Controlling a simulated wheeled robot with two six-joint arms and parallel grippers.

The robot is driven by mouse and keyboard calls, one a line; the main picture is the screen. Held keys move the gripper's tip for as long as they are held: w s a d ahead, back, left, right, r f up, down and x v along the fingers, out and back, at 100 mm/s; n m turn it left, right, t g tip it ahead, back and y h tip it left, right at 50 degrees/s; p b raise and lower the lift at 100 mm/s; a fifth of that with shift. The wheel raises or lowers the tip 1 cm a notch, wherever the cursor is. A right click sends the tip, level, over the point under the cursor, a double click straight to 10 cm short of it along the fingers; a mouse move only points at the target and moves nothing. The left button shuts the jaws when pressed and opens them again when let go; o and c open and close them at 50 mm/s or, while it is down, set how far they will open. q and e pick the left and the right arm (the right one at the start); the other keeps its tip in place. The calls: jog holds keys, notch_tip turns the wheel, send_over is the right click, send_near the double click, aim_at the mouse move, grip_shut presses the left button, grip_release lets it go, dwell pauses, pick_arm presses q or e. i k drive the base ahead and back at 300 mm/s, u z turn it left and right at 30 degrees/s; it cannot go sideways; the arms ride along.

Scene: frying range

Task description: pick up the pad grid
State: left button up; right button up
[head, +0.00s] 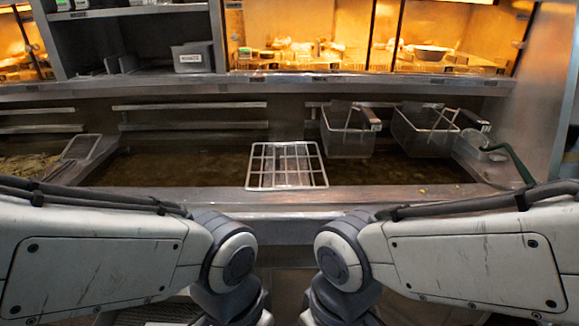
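The pad grid (286,170) is a pale metal wire rack with rectangular cells. It lies at the front middle of the fryer in the head view, over the dark oil, with its near edge at the front ledge. Both my arms come in low from the sides and bend down at the near edge. Neither gripper shows; both are below the picture. Nothing of mine touches the grid.
Two wire fry baskets (347,139) (424,135) hang at the back right of the dark oil (200,168). A steel front ledge (290,198) runs between my arms and the fryer. A green-handled tool (512,160) lies at right. Lit food shelves (440,62) stand behind.

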aim_at(277, 156)
jog(key=z, duration=1.65)
jog(key=i, duration=2)
jog(key=u, duration=3.65)
